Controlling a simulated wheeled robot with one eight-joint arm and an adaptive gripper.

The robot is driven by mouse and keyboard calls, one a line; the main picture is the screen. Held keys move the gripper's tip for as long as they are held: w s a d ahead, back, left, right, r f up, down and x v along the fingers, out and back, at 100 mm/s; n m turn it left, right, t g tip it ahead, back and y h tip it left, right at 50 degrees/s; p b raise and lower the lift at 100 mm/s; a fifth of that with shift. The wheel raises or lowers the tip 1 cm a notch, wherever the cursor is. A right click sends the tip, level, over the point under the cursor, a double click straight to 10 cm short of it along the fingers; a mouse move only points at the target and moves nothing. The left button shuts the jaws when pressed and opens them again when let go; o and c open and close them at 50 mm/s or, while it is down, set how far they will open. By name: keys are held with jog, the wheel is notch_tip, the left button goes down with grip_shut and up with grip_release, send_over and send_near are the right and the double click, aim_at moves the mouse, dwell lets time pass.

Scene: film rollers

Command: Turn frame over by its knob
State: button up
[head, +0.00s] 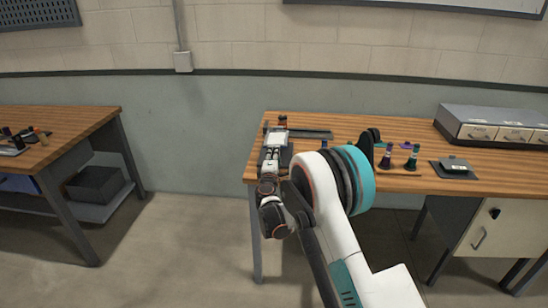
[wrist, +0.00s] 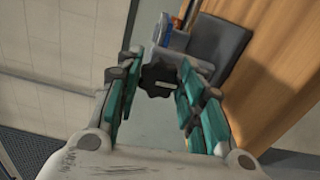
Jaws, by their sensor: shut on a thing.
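A black lobed knob (wrist: 157,80) sits between the teal finger pads of my gripper (wrist: 157,84) in the wrist view. The fingers are on both sides of it and shut on it. A grey part (wrist: 178,60) lies just behind the knob, with blue and white pieces above it; I cannot tell which of these belong to the frame. In the head view my gripper (head: 272,155) is at the left end of the workbench, by a small pale plate (head: 277,138). The knob is not distinct there.
The wooden workbench (head: 330,122) carries dark rollers (head: 385,160), a small dark tray (head: 470,173) and a grey drawer unit (head: 500,118) at right. My arm covers part of its front. Another bench (head: 60,125) stands at left, with open floor between.

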jog(key=shift+m, duration=0.5)
jog(key=o, duration=1.1)
jog(key=s, duration=1.2)
jog(key=shift+a, duration=0.2)
jog(key=shift+d, duration=0.1)
